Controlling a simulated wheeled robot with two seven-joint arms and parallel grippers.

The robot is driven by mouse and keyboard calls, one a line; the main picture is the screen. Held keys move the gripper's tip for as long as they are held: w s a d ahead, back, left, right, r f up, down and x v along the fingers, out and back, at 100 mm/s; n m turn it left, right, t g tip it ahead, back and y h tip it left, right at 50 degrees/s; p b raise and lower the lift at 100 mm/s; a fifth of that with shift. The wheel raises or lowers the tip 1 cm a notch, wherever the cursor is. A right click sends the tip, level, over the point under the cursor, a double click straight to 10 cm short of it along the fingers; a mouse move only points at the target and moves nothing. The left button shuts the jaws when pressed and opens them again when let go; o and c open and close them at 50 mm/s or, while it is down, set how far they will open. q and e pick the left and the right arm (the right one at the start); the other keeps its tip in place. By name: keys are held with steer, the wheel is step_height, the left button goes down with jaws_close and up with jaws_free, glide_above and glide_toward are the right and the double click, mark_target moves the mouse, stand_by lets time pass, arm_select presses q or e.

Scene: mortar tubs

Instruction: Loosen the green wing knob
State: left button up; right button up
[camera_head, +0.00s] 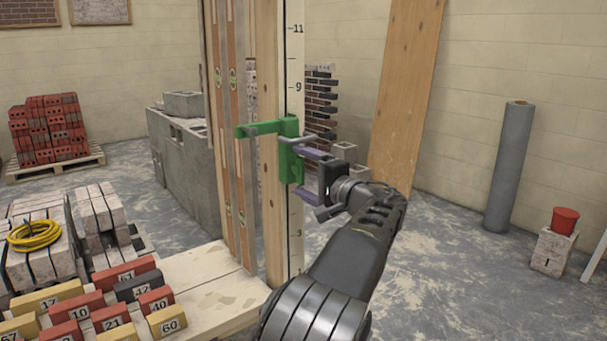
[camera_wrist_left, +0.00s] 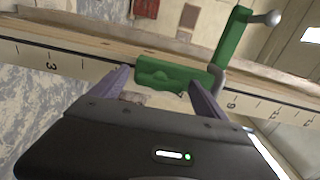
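A green clamp bracket (camera_head: 288,160) sits on a tall wooden post with a numbered scale. In the left wrist view its lower green block (camera_wrist_left: 165,74) lies against the scale, and its arm (camera_wrist_left: 232,40) rises to a grey ball-ended rod. I cannot clearly tell a separate green wing knob from the rest of the green part. My left gripper (camera_head: 300,172) is open in front of the bracket. Its two purple fingers are spread, one higher and one lower, with green between them; I cannot tell whether they touch it. My right gripper is not in view.
A grey T-shaped handle (camera_head: 298,140) sticks out just above the upper finger. A wooden bench (camera_head: 215,290) with numbered bricks stands at the lower left. A board (camera_head: 405,90) leans on the back wall. The floor to the right is mostly clear.

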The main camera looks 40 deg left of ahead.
arm_select(q)
steer(key=v, duration=0.7)
steer(key=shift+d, duration=0.4)
steer(key=shift+s, duration=0.15)
